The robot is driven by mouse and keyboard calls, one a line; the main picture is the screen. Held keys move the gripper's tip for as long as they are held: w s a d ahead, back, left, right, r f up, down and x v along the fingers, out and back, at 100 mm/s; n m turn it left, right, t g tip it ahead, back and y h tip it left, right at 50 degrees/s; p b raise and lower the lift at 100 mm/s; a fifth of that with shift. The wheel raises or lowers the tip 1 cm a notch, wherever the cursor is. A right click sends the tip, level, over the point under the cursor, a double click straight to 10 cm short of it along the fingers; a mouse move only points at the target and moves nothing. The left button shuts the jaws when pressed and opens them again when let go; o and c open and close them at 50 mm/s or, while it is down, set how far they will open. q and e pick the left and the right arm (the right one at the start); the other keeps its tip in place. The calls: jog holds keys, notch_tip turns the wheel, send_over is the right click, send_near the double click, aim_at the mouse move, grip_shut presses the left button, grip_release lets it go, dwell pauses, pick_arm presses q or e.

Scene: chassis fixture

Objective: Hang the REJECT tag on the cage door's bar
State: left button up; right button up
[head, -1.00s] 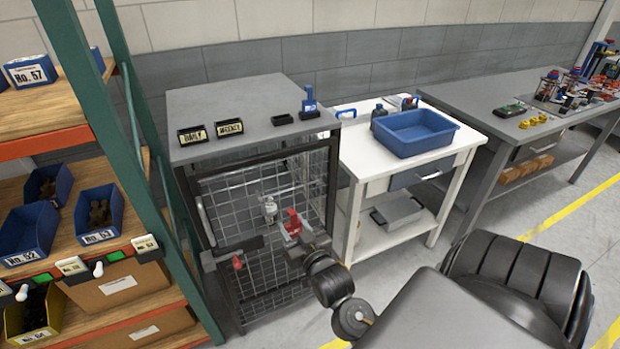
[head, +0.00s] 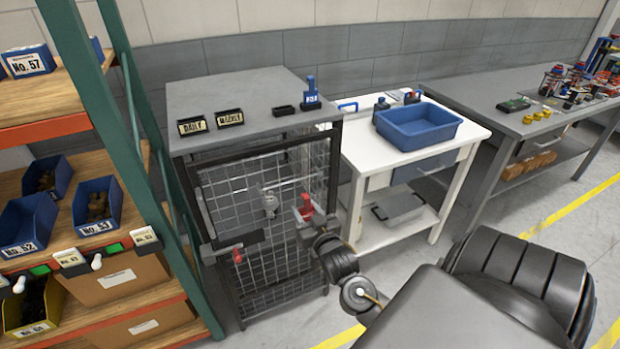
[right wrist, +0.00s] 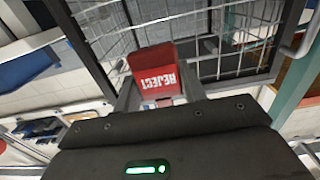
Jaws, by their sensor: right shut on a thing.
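The red REJECT tag (head: 306,200) is held upright in my right gripper (head: 305,214), in front of the right part of the mesh cage (head: 250,275). In the right wrist view, the tag (right wrist: 152,72) is clamped between both fingers (right wrist: 160,92), its white lettering upside down. The cage's wire mesh and dark frame lie behind it. A dark horizontal bar (head: 240,242) crosses the cage door's left part, with a small red piece (head: 237,256) below it. The tag is right of this bar and apart from it. My left gripper is out of view.
The cage's grey top (head: 245,92) carries DAILY and WEEKLY holders and a blue stamp-like item (head: 311,92). A green-posted shelf rack (head: 120,150) stands left. A white table (head: 358,160) with a blue tray (head: 418,122) stands right. A pale item (head: 269,203) shows behind the mesh.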

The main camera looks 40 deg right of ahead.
jog(key=shift+b+x, duration=2.8)
jog(key=shift+x, duration=2.4)
jog(key=shift+s+f, duration=0.1)
jog(key=shift+f, duration=0.4)
jog(key=o, duration=0.9)
jog(key=shift+f, duration=0.1)
